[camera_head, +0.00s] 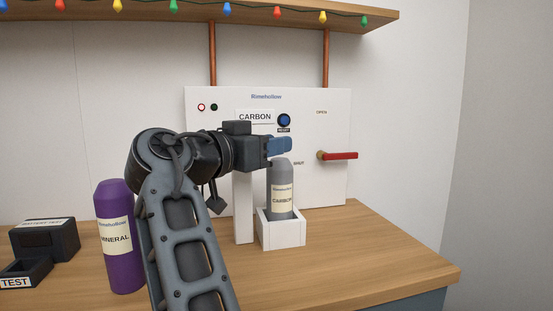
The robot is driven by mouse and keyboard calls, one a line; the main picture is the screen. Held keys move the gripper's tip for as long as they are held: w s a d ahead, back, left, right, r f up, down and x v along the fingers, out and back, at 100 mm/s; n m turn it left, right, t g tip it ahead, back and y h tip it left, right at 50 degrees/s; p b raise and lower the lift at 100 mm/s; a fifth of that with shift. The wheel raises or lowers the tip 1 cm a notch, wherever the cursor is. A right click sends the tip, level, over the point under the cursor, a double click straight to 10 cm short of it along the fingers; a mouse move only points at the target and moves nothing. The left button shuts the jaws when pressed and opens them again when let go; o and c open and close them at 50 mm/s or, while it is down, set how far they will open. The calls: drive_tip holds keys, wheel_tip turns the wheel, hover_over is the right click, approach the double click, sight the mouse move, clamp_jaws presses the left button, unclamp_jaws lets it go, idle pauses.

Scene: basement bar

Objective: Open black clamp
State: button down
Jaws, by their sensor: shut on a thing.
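My gripper (279,145) is at the white panel, with its blue-grey fingers just above the top of a grey cartridge labelled CARBON (282,189). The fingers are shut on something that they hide. I cannot make out the black clamp for sure; my wrist and fingers cover the area above the cartridge. The cartridge stands upright in a white square holder (282,236), beside a white post (243,211).
The white panel (333,112) carries a blue button (284,120) and a red lever (340,156). A purple MINERAL cartridge (118,255) and a black TEST box (45,240) stand left on the wooden counter (370,255). The counter's right side is clear.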

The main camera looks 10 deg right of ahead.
drive_tip(key=shift+s+a+f+m+g+h+b, duration=0.15)
drive_tip(key=shift+s+a+m+g+h+b, duration=0.15)
drive_tip(key=shift+m+g+h, duration=0.35)
drive_tip(key=c, duration=0.9)
unclamp_jaws()
drive_tip(key=shift+o, duration=0.2)
drive_tip(key=shift+r, duration=0.35)
wheel_tip(320, 180, up, 4)
drive_tip(key=shift+r, duration=0.1)
drive_tip(key=s+d+r, duration=0.4)
drive_tip(key=d+r, duration=0.2)
drive_tip(key=d, duration=0.5)
